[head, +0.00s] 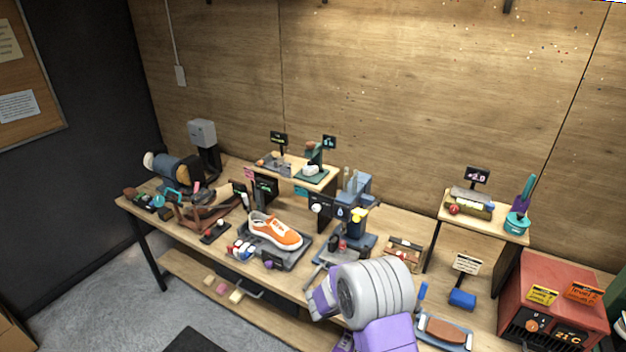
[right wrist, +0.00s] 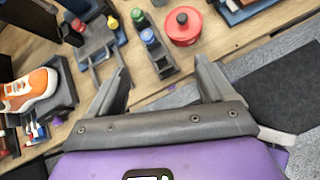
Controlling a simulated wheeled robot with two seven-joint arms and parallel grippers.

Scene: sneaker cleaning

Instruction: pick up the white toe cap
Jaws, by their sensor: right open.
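A small white rounded piece (head: 311,169), which looks like the white toe cap, sits on a teal block on the raised shelf in the head view. It is too small to tell for certain, and I cannot make it out in the right wrist view. My right arm comes in at the lower middle of the head view, well in front of that shelf. In the right wrist view my right gripper (right wrist: 160,78) is open and empty, its fingers apart above the bench's front edge. My left gripper is not in view.
An orange sneaker (head: 275,231) rests on a dark stand, also at left in the wrist view (right wrist: 30,90). A red round tin (right wrist: 183,26) and small capped bottles (right wrist: 149,38) lie beyond my fingers. A red box (head: 556,300) stands at right. The bench is crowded.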

